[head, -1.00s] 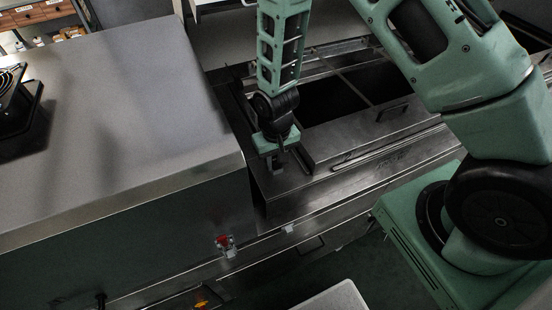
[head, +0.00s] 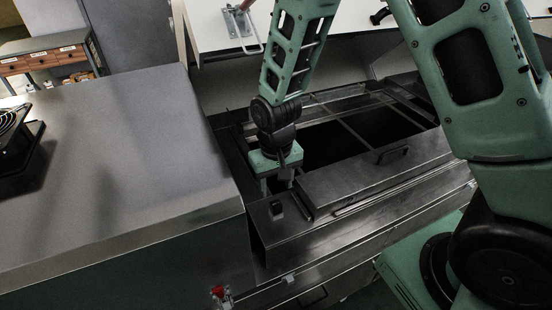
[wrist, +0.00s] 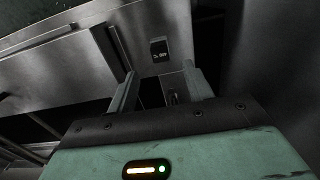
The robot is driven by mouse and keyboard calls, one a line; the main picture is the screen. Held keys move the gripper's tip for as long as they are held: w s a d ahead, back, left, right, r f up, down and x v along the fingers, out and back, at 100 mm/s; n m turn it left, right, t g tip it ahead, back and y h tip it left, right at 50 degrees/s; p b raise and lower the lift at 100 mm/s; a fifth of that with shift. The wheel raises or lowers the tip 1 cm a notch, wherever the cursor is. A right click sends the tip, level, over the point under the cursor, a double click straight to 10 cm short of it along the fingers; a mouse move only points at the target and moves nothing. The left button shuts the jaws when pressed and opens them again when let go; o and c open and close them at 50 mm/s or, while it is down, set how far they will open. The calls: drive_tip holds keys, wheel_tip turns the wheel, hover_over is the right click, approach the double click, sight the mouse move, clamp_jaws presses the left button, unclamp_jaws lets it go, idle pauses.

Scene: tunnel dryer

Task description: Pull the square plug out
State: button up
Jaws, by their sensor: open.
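My gripper (head: 276,183) hangs over the dark metal top of the machine, beside its opening. In the wrist view its two fingers (wrist: 161,82) are apart and hold nothing. A small black square piece (wrist: 159,50) with a pale mark lies just beyond the fingertips. It looks like the square plug, but I cannot tell how deep it sits. In the head view it shows as a small dark block (head: 276,210) on the ledge, in front of my gripper and apart from it.
A large grey cabinet (head: 110,150) stands close on the left. A dark lid with a handle (head: 392,155) lies right of my gripper, with a barred opening (head: 350,140) behind. A red-tipped latch (head: 218,292) sits low at the front.

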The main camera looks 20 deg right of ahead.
wheel_tip(320, 180, up, 9)
drive_tip(key=b, duration=0.1)
idle(0.3)
